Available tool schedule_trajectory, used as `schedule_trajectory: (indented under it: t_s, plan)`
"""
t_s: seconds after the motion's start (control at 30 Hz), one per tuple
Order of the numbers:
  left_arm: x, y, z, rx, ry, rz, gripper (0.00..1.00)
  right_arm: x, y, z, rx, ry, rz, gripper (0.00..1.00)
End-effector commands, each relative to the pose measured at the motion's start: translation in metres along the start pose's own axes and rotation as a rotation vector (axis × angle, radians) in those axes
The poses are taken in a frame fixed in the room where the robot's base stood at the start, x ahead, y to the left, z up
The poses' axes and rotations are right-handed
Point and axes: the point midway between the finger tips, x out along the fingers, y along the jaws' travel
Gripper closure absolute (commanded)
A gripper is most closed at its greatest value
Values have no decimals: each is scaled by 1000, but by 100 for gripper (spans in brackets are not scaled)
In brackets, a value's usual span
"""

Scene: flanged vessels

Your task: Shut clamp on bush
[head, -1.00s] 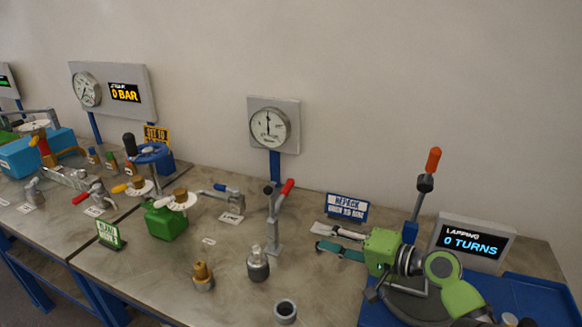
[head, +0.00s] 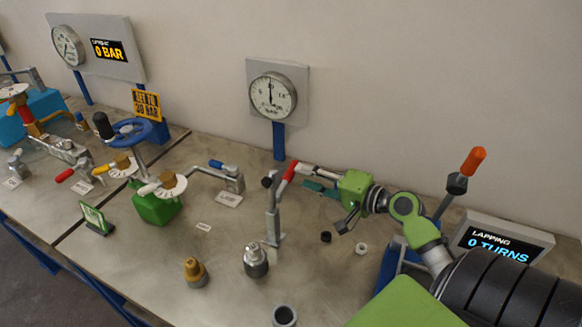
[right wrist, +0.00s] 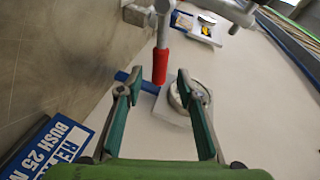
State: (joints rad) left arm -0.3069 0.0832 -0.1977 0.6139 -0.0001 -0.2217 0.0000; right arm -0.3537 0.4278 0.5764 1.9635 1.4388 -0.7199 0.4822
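The clamp (head: 273,215) is a grey upright post with a slanted red-tipped handle (head: 290,171) and a dark round piece at its upper left. My right gripper (head: 308,178) is just right of the red handle in the head view. In the right wrist view my right gripper (right wrist: 155,83) is open, its two fingers spread. The red handle (right wrist: 160,66) points in between the fingertips; I cannot tell whether they touch it. I cannot tell which part is the bush. My left gripper is not in view.
A dial gauge (head: 271,97) stands behind the clamp. A silver fitting (head: 256,261), a brass fitting (head: 194,271) and a grey ring (head: 285,316) stand in front. A black ring (head: 326,237) and a white ring (head: 361,249) lie under my arm. A blue sign (right wrist: 48,150) shows in the wrist view.

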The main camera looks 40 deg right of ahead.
Motion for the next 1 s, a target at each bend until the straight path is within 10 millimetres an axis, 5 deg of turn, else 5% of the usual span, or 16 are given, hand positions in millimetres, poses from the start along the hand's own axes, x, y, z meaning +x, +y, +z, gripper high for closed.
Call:
schedule_trajectory:
  t_s: [0.3, 0.73, 0.87, 1.0]
  plan:
    - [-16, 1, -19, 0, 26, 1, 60, 51, -2, -1, 1, 1, -2, 66]
    - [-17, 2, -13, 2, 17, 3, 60, 61, 0, 0, -1, 0, 0, 66]
    - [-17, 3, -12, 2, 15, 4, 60, 61, 0, 0, -1, 0, 0, 97]
    - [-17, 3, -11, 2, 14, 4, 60, 61, 0, 0, 0, 0, 0, 100]
